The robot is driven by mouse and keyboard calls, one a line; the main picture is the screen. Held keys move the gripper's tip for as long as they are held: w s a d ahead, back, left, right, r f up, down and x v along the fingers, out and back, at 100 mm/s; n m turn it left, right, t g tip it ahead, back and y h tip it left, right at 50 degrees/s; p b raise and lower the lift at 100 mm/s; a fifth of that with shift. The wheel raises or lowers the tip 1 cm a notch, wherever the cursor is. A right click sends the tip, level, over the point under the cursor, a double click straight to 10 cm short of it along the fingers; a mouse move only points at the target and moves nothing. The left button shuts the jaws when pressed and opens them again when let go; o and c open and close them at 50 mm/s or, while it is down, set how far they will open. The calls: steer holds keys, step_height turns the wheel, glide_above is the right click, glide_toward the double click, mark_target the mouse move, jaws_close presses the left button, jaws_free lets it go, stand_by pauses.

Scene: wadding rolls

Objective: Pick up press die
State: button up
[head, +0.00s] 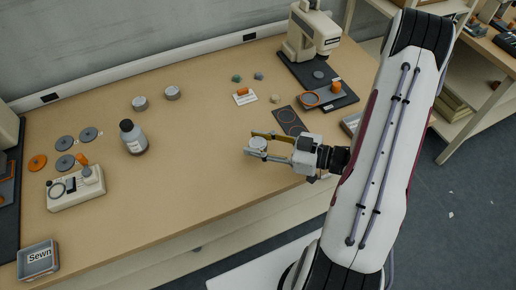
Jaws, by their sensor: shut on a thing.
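My gripper (257,147) reaches in from the right over the front half of the table. Its two fingers are shut on a pale grey, short round piece, which looks like the press die (258,143). The fingers hide part of its sides. It seems to be held above the tabletop, though the height is hard to tell. Two similar short grey cylinders (140,103) (172,92) stand apart near the back of the table.
A dark bottle (133,138) stands left of my gripper on the wooden table (210,135). Grey discs (66,143), a pale device (75,188) and a "Sewn" tray (39,260) are at left.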

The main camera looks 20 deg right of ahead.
mark_target(258, 143)
steer(key=shift+r, duration=1.75)
steer(key=shift+w+d, duration=0.1)
steer(key=shift+n+g+y, duration=0.8)
steer(key=w+a+f, duration=0.1)
steer(key=w, duration=0.1)
steer(key=w+a, duration=0.1)
steer(key=w, duration=0.2)
steer(key=w+a+f, duration=0.1)
steer(key=w+a, duration=0.1)
steer(key=shift+w+f, duration=0.3)
steer(key=shift+w, duration=0.1)
steer(key=shift+a+f, duration=0.1)
steer(key=shift+a, duration=0.5)
